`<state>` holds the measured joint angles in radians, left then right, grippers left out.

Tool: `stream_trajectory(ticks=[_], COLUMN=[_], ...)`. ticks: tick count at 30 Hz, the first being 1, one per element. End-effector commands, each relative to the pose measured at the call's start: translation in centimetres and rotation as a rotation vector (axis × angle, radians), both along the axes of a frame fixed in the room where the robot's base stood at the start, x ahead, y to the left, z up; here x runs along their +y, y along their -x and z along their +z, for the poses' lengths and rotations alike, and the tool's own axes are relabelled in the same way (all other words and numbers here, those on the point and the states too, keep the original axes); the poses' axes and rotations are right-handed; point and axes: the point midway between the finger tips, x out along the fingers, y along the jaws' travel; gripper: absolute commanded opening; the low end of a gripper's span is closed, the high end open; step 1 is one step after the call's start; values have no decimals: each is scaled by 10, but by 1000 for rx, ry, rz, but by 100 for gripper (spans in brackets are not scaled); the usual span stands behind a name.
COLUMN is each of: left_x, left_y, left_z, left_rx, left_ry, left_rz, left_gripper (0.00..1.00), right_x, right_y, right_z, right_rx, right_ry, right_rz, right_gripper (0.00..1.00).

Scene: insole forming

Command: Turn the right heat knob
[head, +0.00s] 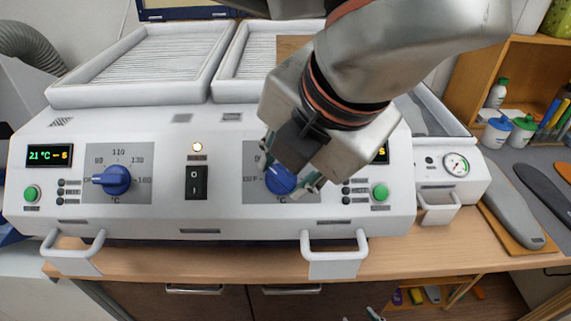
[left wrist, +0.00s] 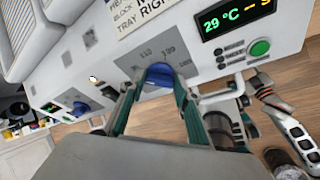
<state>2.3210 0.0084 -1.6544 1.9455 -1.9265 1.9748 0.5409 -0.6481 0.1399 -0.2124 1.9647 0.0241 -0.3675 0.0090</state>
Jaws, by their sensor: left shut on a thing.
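The right heat knob (head: 280,179) is round and blue, on the right dial of the white machine's front panel. My left gripper (head: 290,178) reaches down over it from above and hides much of its dial. In the left wrist view the two fingers of my left gripper (left wrist: 151,92) stand on either side of the blue knob (left wrist: 158,75), shut on it. The pointer's angle is hidden. Small tips of my right gripper (head: 375,313) show at the bottom edge of the head view, too little to judge their opening.
The left heat knob (head: 112,180) sits on the left dial, beside a display (head: 49,156) reading 21 °C. A black rocker switch (head: 196,182) is between the dials. The right display (left wrist: 236,18) reads 29 °C. A front handle (head: 334,253) juts out below the right dial.

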Motion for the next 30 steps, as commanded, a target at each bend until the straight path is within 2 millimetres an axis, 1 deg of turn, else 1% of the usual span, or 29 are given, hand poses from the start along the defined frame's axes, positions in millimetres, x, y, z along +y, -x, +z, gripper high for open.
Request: stream_trajectory(ticks=[6,18,19,20,21,30], left_x=[-1,-1,-1,-1,-1,-1], left_y=[0,0,0,0,0,0], left_z=[1,1,1,1,1,1], left_rx=[-4,-4,-4,-4,-3,-1], left_ry=[-23,-26,-26,-26,-26,-27], left_rz=[-31,-34,-34,-34,-33,-33], left_gripper=[10,10,39,47,49,49], right_x=[0,0,0,0,0,-1], right_y=[0,1,1,1,1,2], right_z=[2,-1,-1,-1,-1,-1], right_rx=[-1,4,4,4,5,5], right_ry=[0,1,1,1,1,3], right_rz=[0,0,0,0,0,0], right_gripper=[40,40,40,40,40,40])
